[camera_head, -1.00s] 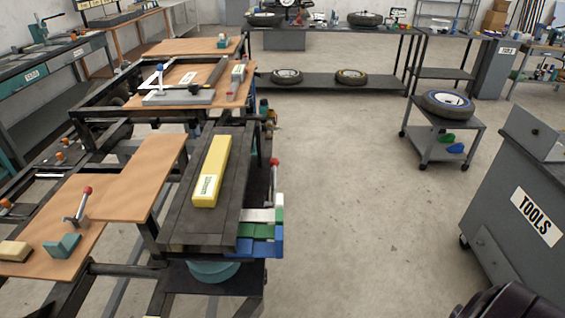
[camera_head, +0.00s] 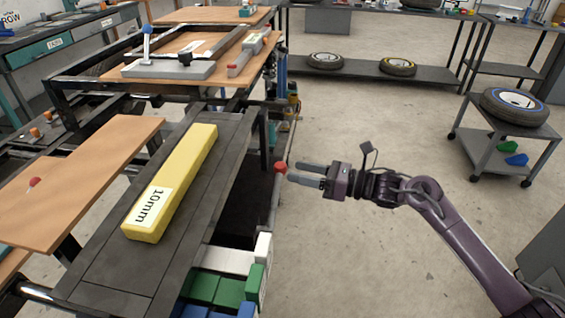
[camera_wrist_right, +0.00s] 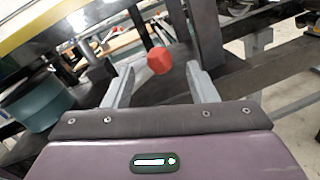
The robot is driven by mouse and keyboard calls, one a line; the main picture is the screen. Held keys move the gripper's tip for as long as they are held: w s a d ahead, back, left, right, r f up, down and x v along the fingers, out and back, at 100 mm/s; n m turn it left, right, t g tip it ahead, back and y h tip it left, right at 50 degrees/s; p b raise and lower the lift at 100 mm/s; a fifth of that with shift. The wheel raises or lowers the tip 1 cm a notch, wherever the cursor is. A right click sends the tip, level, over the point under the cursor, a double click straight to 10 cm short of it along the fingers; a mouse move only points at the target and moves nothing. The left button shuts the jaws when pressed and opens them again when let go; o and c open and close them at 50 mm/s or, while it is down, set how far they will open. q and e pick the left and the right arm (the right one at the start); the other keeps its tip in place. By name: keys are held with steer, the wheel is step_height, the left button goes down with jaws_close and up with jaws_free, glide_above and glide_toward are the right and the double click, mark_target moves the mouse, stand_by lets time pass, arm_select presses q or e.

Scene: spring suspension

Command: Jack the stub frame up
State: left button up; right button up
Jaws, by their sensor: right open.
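The dark stub frame (camera_head: 120,270) stands at the left in the head view, with a yellow block (camera_head: 170,185) marked 10mm lying on its flat top. An upright lever with a red knob (camera_head: 281,168) stands beside the frame's right side. My right gripper (camera_head: 297,171) points left at this knob, its two fingers apart. In the right wrist view the red knob (camera_wrist_right: 159,61) shows between the open fingers (camera_wrist_right: 158,72), near their tips. I cannot tell whether they touch it. The lever's lower part is partly hidden. My left gripper is not in view.
Green, white and blue blocks (camera_head: 230,290) sit at the frame's near right end. A teal cylinder (camera_wrist_right: 38,100) shows beneath the frame. A wooden board (camera_head: 75,175) lies left. A trolley (camera_head: 490,150) with a tyre stands right. The floor between is clear.

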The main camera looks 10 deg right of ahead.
mark_target(283, 168)
steer(key=p+x, duration=0.1)
steer(key=x, duration=0.2)
steer(key=p+x, duration=0.1)
steer(key=x, duration=0.2)
steer(key=shift+w+a+r, duration=0.15)
steer(key=shift+a+r, duration=0.05)
steer(key=shift+a, duration=0.1)
steer(key=shift+w+a+f, duration=0.1)
steer(key=shift+w+a, duration=0.1)
steer(key=shift+a, duration=0.15)
jaws_close()
